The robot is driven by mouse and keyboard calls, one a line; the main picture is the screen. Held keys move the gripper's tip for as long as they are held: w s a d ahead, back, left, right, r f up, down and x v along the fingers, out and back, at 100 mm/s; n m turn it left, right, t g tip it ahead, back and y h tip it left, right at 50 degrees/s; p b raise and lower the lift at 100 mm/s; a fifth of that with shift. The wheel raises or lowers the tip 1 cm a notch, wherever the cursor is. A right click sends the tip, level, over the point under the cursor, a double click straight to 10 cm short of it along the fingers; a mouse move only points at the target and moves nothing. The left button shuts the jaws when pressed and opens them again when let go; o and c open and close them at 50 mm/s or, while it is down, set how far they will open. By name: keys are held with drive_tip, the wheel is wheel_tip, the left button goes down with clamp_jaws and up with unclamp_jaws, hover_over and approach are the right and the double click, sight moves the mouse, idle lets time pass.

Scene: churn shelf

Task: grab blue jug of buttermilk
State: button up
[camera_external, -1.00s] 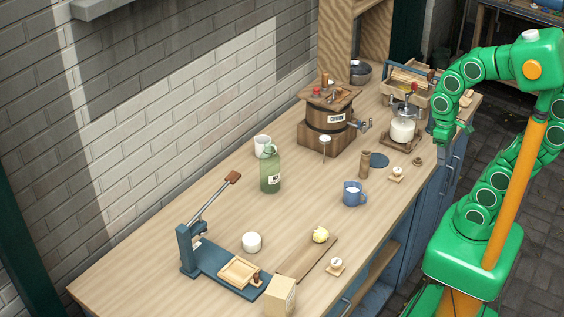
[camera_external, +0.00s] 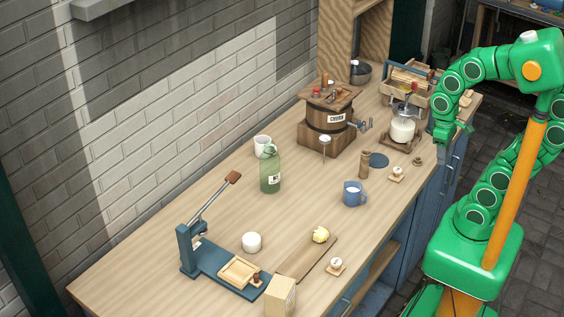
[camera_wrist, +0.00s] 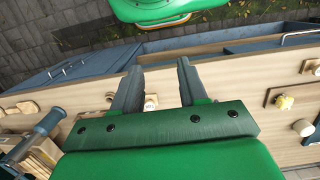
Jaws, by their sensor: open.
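A blue jug (camera_external: 353,194) with white contents stands upright near the front edge of the counter, its handle toward the right. My gripper (camera_external: 446,132) is in the outside view, beyond the jug to the upper right, by the counter's front edge near the glass jar. In the wrist view my gripper (camera_wrist: 158,78) is open, with two grey fingers apart and nothing between them. The blue jug cannot be made out in the wrist view.
A glass jar (camera_external: 403,128) stands near my gripper. Counter (camera_external: 300,214) left of the jug is clear.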

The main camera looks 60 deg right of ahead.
drive_tip(key=o, duration=0.9)
drive_tip(key=shift+o, duration=0.2)
drive_tip(key=n+t, duration=0.2)
drive_tip(key=n, duration=0.4)
approach(353, 190)
drive_tip(key=a, duration=0.3)
drive_tip(key=shift+s+d+f, duration=0.1)
drive_tip(key=shift+s+f, duration=0.05)
drive_tip(key=shift+f, duration=1.1)
drive_tip(key=shift+s+d+f, duration=0.1)
drive_tip(key=shift+s+f, duration=0.1)
drive_tip(key=shift+f, duration=1)
drive_tip(key=shift+s+d+f, duration=0.1)
drive_tip(key=shift+s+f, duration=0.05)
drive_tip(key=shift+f, duration=1.1)
